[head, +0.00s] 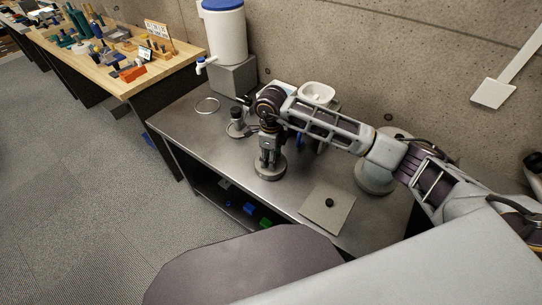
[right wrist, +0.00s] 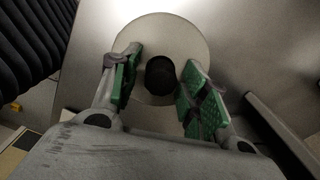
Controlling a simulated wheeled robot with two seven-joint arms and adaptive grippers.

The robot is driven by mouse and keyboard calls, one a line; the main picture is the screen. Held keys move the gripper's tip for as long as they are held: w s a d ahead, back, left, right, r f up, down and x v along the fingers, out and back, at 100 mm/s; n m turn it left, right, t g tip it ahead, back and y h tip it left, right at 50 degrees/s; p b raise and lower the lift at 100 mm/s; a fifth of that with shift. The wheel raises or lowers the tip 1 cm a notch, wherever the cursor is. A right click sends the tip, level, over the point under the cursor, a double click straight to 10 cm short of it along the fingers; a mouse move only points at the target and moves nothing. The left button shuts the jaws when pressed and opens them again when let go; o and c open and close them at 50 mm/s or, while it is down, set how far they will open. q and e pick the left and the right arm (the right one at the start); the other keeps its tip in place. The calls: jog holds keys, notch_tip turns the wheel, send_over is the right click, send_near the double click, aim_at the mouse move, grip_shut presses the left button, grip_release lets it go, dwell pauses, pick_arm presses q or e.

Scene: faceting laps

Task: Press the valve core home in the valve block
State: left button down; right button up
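My right gripper (head: 268,157) points straight down over a round grey metal piece (head: 269,172) on the steel bench. In the right wrist view, its two green-padded fingers (right wrist: 158,88) stand apart on either side of a dark round core or knob (right wrist: 159,74) at the middle of the pale round piece (right wrist: 190,40). A gap shows at the left finger; the right finger is very close, and contact cannot be told. I cannot tell for sure which part is the valve core and which the valve block. My left gripper is not in view.
A square grey plate with a black knob (head: 345,211) lies right on the steel bench (head: 215,141). A round-based piece (head: 236,129) stands behind left, near a thin ring (head: 207,105). A white tank (head: 224,38) and white basin (head: 317,92) are at the back. The front left bench is clear.

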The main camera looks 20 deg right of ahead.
jog(key=shift+r, duration=0.1)
dwell(0.3)
notch_tip(320, 180, up, 12)
dwell(0.7)
dwell(1.0)
notch_tip(320, 180, up, 9)
jog(key=p, duration=0.9)
jog(key=shift+r+p, duration=0.4)
jog(key=shift+p, duration=0.15)
jog(key=shift+f, duration=0.1)
